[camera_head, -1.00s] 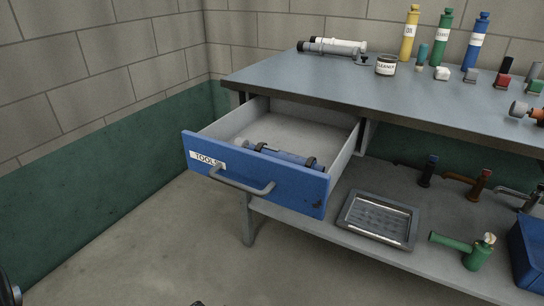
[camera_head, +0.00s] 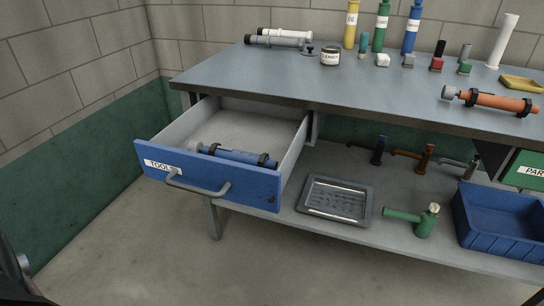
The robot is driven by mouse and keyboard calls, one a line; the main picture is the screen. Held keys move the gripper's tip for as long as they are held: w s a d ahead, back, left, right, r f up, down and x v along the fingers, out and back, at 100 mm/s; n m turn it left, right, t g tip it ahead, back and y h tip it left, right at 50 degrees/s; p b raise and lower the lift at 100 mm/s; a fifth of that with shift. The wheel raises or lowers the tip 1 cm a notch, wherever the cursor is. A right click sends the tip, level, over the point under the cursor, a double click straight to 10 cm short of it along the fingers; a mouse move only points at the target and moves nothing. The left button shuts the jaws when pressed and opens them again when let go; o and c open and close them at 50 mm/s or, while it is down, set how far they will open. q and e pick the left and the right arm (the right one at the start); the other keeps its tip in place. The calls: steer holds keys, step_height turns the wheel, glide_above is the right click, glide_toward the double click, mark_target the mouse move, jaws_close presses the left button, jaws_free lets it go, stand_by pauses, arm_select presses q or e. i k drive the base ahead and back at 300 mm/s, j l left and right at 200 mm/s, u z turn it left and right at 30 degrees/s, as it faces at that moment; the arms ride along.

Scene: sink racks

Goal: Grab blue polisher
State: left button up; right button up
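A blue cylindrical tool with black bands, which looks like the blue polisher (camera_head: 236,155), lies in the open blue drawer (camera_head: 208,192) labelled "TOOLS". It lies just behind the drawer front, which hides its lower part. A similar orange tool (camera_head: 495,101) with black bands lies on the right of the workbench top (camera_head: 290,80). Dark parts at the lower left edge and bottom corners look like my own body. Neither of my grippers can be made out.
The drawer juts out from under the bench at the left. Bottles, a cleaner jar (camera_head: 330,56) and small coloured blocks stand on the bench. A metal tray (camera_head: 335,182), a green tool (camera_head: 413,219) and a blue bin (camera_head: 500,238) are on the lower shelf. The floor in front is clear.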

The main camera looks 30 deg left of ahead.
mark_target(216, 150)
steer(key=j+z, duration=0.85)
steer(key=z, duration=0.2)
steer(key=k, duration=0.05)
